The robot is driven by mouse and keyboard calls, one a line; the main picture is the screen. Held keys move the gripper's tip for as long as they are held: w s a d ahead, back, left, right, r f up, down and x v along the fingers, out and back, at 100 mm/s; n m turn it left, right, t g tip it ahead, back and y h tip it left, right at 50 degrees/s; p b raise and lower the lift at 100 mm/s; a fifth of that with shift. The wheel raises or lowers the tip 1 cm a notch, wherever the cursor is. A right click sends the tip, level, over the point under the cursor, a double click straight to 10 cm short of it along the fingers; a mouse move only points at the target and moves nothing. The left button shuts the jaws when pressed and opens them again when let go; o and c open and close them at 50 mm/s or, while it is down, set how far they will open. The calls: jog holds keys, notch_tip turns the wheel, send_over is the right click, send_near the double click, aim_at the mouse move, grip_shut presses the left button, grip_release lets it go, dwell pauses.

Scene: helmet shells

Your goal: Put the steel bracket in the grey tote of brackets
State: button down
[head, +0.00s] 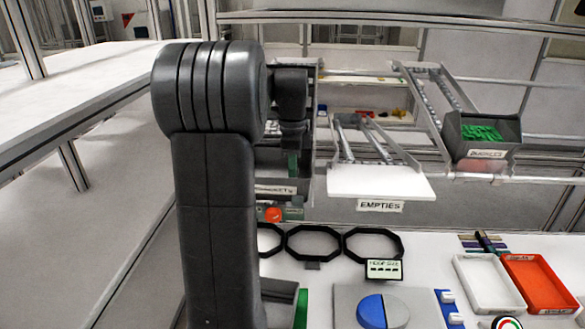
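A dark grey tote (276,190) stands behind my arm at centre left, with a partly covered label that seems to read "BRACKETS". My arm hides its left side and much of its inside. My gripper (294,146) hangs down over or inside this tote, small, dark and partly hidden by my wrist. I cannot make out its fingertips or whether they hold anything. No steel bracket can be made out in this view.
A grey bin of green pieces (483,133) sits on a sloped rack at right. A white shelf marked "EMPTIES" (380,182) is at centre. Black octagonal rings (313,243), a white tray (487,283) and an orange tray (541,283) lie on the white bench.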

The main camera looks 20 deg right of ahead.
jog(key=shift+f, duration=0.65)
jog(key=c, duration=1.9)
grip_release()
jog(key=shift+s+f, duration=0.1)
jog(key=shift+c, duration=0.2)
notch_tip(320, 180, up, 14)
jog(key=p, duration=0.4)
jog(key=shift+f+p, duration=0.2)
jog(key=shift+p, duration=0.1)
